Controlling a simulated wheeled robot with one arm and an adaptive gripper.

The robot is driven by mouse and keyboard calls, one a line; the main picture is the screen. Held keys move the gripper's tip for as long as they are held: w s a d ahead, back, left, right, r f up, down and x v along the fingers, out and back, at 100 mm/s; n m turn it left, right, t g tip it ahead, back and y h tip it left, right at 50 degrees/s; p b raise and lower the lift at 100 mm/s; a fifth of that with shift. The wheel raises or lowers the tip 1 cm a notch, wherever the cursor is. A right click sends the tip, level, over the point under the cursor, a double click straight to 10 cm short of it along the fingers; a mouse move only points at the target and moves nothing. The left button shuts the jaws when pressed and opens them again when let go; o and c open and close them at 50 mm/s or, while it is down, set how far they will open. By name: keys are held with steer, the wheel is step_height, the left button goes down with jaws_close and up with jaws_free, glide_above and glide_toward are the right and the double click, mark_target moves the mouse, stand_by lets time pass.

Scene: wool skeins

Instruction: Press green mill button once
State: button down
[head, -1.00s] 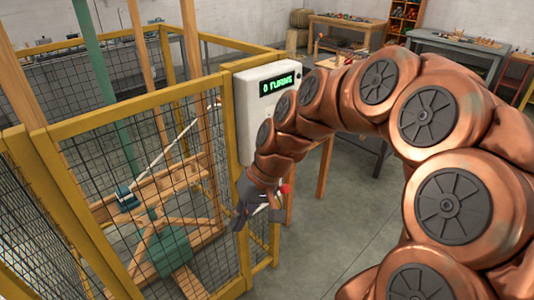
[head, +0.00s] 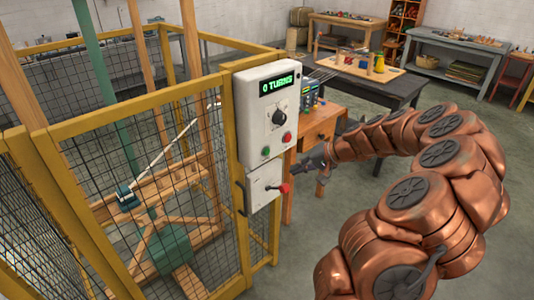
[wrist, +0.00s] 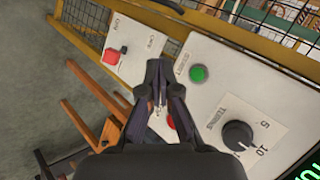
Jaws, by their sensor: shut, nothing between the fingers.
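The green button (head: 265,151) is at the lower left of the white control box (head: 250,110), whose display reads "0 TURNS". In the wrist view the green button (wrist: 198,73) is right of the fingertips, with nothing over it. My gripper (head: 301,170) is shut and empty, in front of the box and to the right of the green button in the head view. In the wrist view my gripper (wrist: 155,72) points between the green button and the lower white box, apart from the button. Its distance from the panel is hard to tell.
A red button (head: 287,137) and a black dial (head: 279,118) share the control box. A lower box (head: 259,186) carries a red-knobbed lever (head: 285,188) close to my gripper. A yellow mesh fence (head: 135,80) stands left; a wooden table (head: 315,130) is behind.

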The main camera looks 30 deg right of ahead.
mark_target(267, 152)
steer(key=w+a+p, duration=0.2)
steer(key=w, duration=0.6)
steer(key=shift+w, duration=0.3)
steer(key=shift+w+a, duration=0.1)
steer(key=shift+w, duration=0.05)
stand_by(1.5)
steer(key=shift+w, duration=0.3)
